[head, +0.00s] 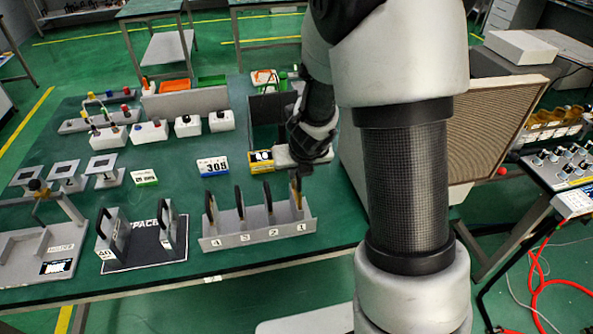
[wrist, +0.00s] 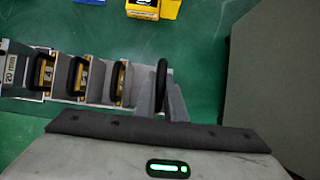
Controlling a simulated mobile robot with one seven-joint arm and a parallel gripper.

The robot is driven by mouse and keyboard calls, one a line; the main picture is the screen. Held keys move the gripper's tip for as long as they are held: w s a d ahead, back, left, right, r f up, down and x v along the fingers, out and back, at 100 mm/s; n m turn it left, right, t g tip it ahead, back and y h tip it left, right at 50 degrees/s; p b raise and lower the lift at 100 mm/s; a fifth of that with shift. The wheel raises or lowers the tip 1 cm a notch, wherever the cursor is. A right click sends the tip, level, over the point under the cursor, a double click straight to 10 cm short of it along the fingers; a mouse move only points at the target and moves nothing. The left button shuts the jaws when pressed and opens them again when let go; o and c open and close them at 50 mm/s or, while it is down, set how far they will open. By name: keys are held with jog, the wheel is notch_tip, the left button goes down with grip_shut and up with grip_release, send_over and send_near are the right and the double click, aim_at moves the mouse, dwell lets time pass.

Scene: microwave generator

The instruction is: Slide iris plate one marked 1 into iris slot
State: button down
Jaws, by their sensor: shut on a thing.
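Iris plate one (head: 297,200) stands upright at the right end of a grey rack (head: 250,241), above the mark 1. My gripper (head: 300,178) is over that end. In the wrist view, my gripper (wrist: 162,105) is shut on the plate's black loop handle (wrist: 161,75), one grey finger on each side. The plate below the handle is mostly hidden by the fingers there. Three other plates with black handles stand in the rack to the left, above marks 4, 3 and 2. I cannot tell which part of the scene is the iris slot.
A black mat (head: 150,256) with two upright handled pieces lies left of the rack. A grey holder base (head: 35,262) is at the far left. A 309 display box (head: 213,166) stands behind the rack. A large brown-faced box (head: 475,130) is on the right.

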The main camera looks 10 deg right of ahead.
jog(key=shift+r+p, duration=2.65)
jog(key=shift+r, duration=0.15)
